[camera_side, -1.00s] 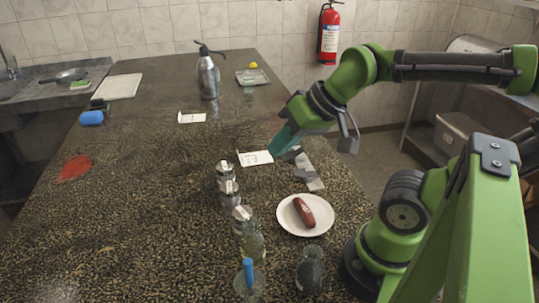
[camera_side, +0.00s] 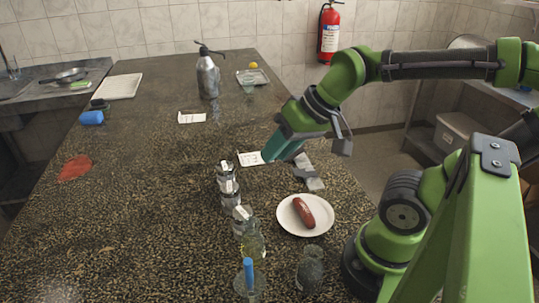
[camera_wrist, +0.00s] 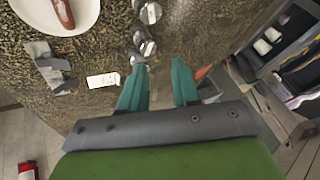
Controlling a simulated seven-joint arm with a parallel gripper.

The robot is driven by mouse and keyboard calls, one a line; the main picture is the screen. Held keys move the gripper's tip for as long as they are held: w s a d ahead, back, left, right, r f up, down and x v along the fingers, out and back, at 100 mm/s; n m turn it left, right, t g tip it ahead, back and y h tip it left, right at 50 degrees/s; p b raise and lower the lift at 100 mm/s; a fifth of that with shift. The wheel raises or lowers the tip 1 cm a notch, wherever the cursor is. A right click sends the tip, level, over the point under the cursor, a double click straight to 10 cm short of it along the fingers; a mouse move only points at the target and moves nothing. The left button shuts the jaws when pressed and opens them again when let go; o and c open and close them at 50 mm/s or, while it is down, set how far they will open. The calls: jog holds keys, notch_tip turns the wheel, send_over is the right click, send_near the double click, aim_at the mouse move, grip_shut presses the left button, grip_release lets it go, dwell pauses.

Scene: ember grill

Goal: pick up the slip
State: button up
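A white printed slip (camera_side: 250,158) lies flat on the dark speckled counter, with its right end hidden behind my gripper in the side view. It also shows in the wrist view (camera_wrist: 102,80), left of my fingers. A second white slip (camera_side: 192,117) lies farther back on the counter. My gripper (camera_side: 266,158) has teal fingers and is tilted down near the first slip's right end. In the wrist view (camera_wrist: 160,66) the fingers stand apart with nothing between them. I cannot tell how far the tips are above the counter.
Several silver-capped jars (camera_side: 231,195) stand in a row in front of the slip. A plate (camera_side: 288,226) with a sausage (camera_side: 303,212) and a grey object (camera_side: 309,180) lie to the right. A steel bottle (camera_side: 208,76) stands behind. The left-middle counter is mostly clear.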

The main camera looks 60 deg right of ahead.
jog(key=w+d+f+m+g+h, duration=0.1)
jog(key=w+d+g, duration=0.35)
jog(key=w, duration=0.85)
jog(key=m+g+h, duration=0.3)
jog(key=m+g, duration=0.1)
send_over(238, 163)
jog(key=a, duration=0.2)
jog(key=f, duration=1.6)
jog(key=shift+w, duration=0.4)
jog(key=shift+d+x, duration=0.2)
jog(key=shift+x, duration=0.8)
jog(key=shift+d+x, duration=0.15)
jog(key=shift+x, duration=0.8)
jog(key=shift+d+x, duration=0.2)
jog(key=shift+x, duration=0.8)
jog(key=shift+r, duration=0.15)
grip_shut()
